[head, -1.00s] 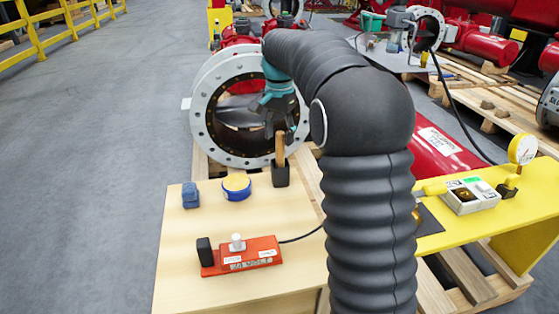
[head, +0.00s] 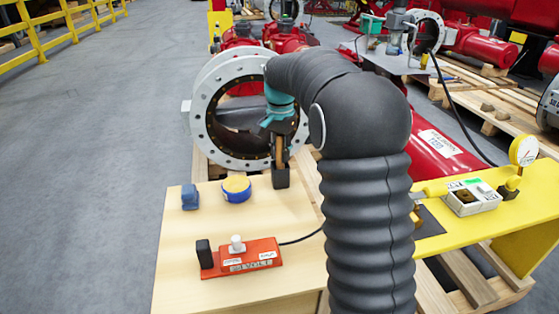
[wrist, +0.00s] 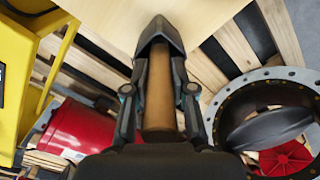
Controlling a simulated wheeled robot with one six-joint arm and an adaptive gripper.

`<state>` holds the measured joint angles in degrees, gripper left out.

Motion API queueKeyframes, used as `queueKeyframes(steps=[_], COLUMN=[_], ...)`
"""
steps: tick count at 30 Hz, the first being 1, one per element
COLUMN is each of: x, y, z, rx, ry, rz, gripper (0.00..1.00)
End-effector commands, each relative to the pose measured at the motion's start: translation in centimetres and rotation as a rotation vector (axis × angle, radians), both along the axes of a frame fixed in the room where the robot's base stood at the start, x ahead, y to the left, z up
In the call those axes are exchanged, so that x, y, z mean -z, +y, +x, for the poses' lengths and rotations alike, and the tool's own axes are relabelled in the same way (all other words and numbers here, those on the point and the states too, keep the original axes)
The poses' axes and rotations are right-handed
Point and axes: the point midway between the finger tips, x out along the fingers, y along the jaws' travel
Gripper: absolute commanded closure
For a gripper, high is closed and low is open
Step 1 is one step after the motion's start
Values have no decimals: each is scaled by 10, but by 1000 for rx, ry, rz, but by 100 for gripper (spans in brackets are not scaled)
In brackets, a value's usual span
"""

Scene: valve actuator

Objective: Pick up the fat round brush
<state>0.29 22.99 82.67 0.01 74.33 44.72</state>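The fat round brush has a brown wooden handle and a dark head. In the head view its dark head (head: 281,177) is down at the back right edge of the wooden table, with the handle upright. In the wrist view the handle (wrist: 159,90) runs between the fingers and the dark head (wrist: 160,35) is at the top. My gripper (head: 279,143) is above the head, its fingers drawn in along both sides of the handle. In the wrist view my gripper (wrist: 159,100) appears closed on the handle. Part of the handle is hidden by the fingers in the head view.
On the wooden table (head: 185,260) are a blue block (head: 190,197), a blue and yellow round tub (head: 237,188) and a red device (head: 245,258) with a cable. A large flanged valve (head: 200,125) stands close behind the brush. A yellow bench (head: 480,228) is to the right.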

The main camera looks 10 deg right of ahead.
Motion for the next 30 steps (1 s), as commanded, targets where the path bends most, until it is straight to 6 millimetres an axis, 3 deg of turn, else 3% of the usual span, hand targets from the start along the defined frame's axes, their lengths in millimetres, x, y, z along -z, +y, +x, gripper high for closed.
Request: queueKeyframes(steps=[13,24,30], x=[-6,-70,-95], y=[0,0,1], z=[0,1,0], rx=[0,0,-2], ry=[-1,-4,-8], rz=[0,-1,4], gripper=[100,100,100])
